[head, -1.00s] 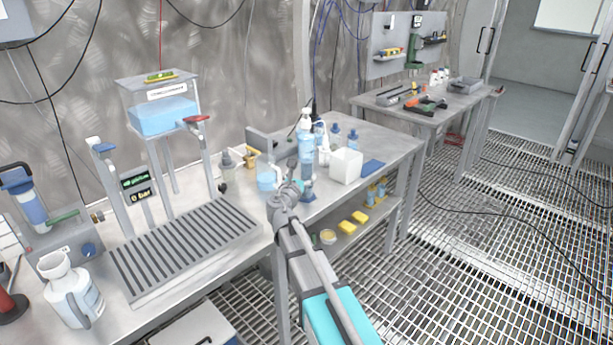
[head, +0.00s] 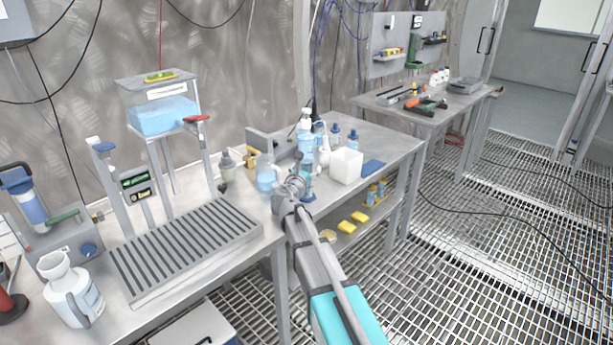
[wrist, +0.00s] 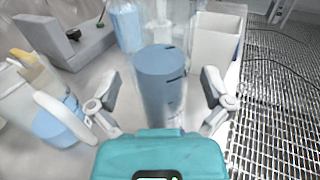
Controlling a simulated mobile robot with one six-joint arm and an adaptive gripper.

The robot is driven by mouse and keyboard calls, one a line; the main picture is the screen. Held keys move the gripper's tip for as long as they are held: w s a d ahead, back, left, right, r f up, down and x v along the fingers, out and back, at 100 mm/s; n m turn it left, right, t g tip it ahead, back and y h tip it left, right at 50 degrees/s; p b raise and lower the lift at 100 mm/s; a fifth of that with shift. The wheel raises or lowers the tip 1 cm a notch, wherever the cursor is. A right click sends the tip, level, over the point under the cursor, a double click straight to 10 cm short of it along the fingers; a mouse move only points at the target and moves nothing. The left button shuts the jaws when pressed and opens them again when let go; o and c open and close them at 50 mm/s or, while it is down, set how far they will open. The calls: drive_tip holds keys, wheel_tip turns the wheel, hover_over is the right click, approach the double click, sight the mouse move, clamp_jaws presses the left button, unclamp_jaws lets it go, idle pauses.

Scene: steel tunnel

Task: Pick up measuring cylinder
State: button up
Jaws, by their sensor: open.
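The measuring cylinder (wrist: 161,72), clear with blue liquid and dark marks, stands upright in the middle of the wrist view. In the head view the cylinder (head: 306,150) stands on the bench behind my gripper, its blue foot (head: 307,197) partly showing. My gripper (wrist: 161,88) is open, with one finger on each side of the cylinder in the picture. I cannot tell whether either finger touches it. In the head view my gripper (head: 291,186) is at the bench's front edge and hides part of the cylinder's lower end.
A clear jug with blue liquid (head: 266,172) stands close on the left; its handle (wrist: 62,112) is near my left finger. A white square container (head: 346,166) stands on the right. Bottles (head: 323,150) crowd behind. A slotted drain tray (head: 185,250) lies farther left.

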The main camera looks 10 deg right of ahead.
drive_tip(key=c, duration=1.3)
drive_tip(key=shift+r, duration=0.15)
wheel_tip(320, 180, up, 2)
drive_tip(key=shift+p, duration=1.2)
drive_tip(key=s+r+p, duration=1)
drive_tip(key=s, duration=0.4)
drive_tip(key=shift+r+p, duration=0.3)
drive_tip(key=shift+r, duration=0.05)
drive_tip(key=shift+a, duration=0.1)
